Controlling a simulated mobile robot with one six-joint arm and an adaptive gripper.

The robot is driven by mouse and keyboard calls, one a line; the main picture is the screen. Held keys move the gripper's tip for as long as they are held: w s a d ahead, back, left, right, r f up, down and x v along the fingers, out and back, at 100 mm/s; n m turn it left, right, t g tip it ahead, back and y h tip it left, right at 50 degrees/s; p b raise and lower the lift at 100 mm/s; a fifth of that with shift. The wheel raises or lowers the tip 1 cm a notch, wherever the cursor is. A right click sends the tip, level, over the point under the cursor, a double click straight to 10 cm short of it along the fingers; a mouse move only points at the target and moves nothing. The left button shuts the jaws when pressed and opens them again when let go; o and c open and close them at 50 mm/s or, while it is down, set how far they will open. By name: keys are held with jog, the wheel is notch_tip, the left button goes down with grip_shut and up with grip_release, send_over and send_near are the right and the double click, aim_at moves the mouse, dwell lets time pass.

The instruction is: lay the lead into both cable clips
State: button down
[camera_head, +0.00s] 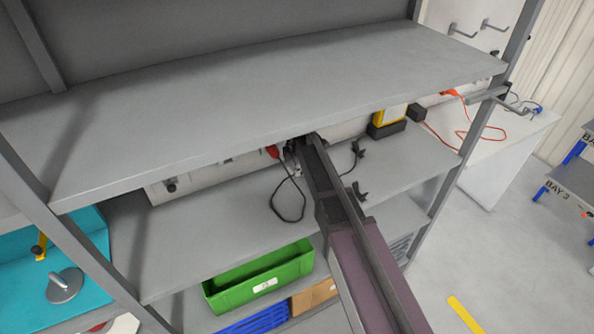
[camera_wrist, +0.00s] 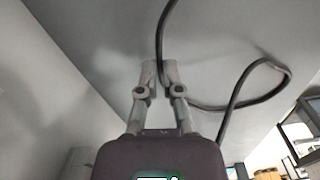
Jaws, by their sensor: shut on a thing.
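The black lead (camera_wrist: 238,96) shows in the wrist view. It comes down from the top, passes between the fingertips and bends into a loop on the right. My gripper (camera_wrist: 159,70) is shut on the lead. In the head view the lead (camera_head: 289,218) hangs in a loop over the middle shelf. My gripper there is under the upper shelf, mostly hidden by my arm. Two small dark pieces on the middle shelf, right of my arm, look like the cable clips: one farther back (camera_head: 358,149), one nearer the front (camera_head: 360,192). Neither shows clearly in the wrist view.
The upper shelf (camera_head: 250,88) is close above my gripper. A red plug (camera_head: 272,152) is just left of it. A yellow device (camera_head: 389,117) stands at the back right. A green crate (camera_head: 258,277) is below. The left middle shelf (camera_head: 200,235) is clear.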

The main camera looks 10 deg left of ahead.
jog(key=shift+r+p, duration=1.75)
jog(key=shift+r, duration=0.15)
jog(key=shift+n, duration=0.5)
jog(key=shift+s+d+r, duration=0.1)
jog(key=shift+s+d, duration=0.9)
jog(key=shift+d, duration=2.05)
jog(key=shift+s+d, duration=1.05)
jog(key=shift+d, duration=1.95)
jog(key=shift+s+d+r, duration=0.1)
jog(key=shift+s+d, duration=0.9)
jog(key=shift+d, duration=2.05)
jog(key=shift+f+n, duration=0.15)
jog(key=shift+n, duration=0.45)
jog(key=shift+f, duration=0.2)
jog(key=shift+f+b, duration=2.2)
jog(key=shift+b, duration=0.2)
jog(key=c, duration=0.7)
grip_release()
